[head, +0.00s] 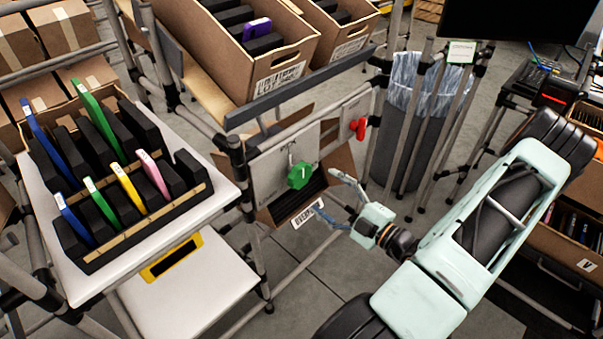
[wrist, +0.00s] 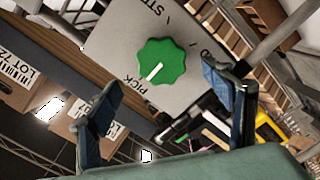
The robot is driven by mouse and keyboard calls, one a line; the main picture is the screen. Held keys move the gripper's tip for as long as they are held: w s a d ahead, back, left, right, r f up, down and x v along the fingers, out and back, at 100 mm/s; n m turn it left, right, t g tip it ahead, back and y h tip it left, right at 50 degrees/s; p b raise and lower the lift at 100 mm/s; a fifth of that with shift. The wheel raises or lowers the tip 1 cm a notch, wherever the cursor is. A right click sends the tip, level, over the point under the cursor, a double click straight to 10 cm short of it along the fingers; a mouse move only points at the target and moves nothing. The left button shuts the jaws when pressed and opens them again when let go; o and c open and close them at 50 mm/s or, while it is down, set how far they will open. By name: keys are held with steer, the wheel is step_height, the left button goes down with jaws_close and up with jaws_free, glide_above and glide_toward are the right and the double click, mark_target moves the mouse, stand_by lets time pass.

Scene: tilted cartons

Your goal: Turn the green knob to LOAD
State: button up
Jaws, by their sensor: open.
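The green knob (head: 300,175) sits on a pale panel (head: 272,165) below the carton shelf. In the wrist view the scalloped green knob (wrist: 161,62) carries a white pointer line, aimed down and left roughly toward the word PICK. A partly cut-off label starting "STE" stands above it, and a label at the right is mostly hidden by a finger. My gripper (head: 332,197) is open and empty, to the right of and below the knob in the head view. In the wrist view its two fingers (wrist: 164,90) stand apart on either side below the knob, not visibly touching it.
A red handle (head: 358,129) sits on the panel's right. A carton with a barcode label (head: 307,214) is below the knob. Cartons (head: 285,75) stand on the shelf above. A bin (head: 405,130) is behind at right; a rack of coloured items (head: 120,205) is at left.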

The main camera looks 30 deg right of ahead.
mark_target(304, 178)
steer(key=x, duration=0.9)
steer(key=shift+w+a+f, duration=0.1)
steer(key=shift+w+a, duration=0.05)
steer(key=shift+w, duration=0.15)
steer(key=c, duration=1.2)
steer(key=shift+o, duration=0.2)
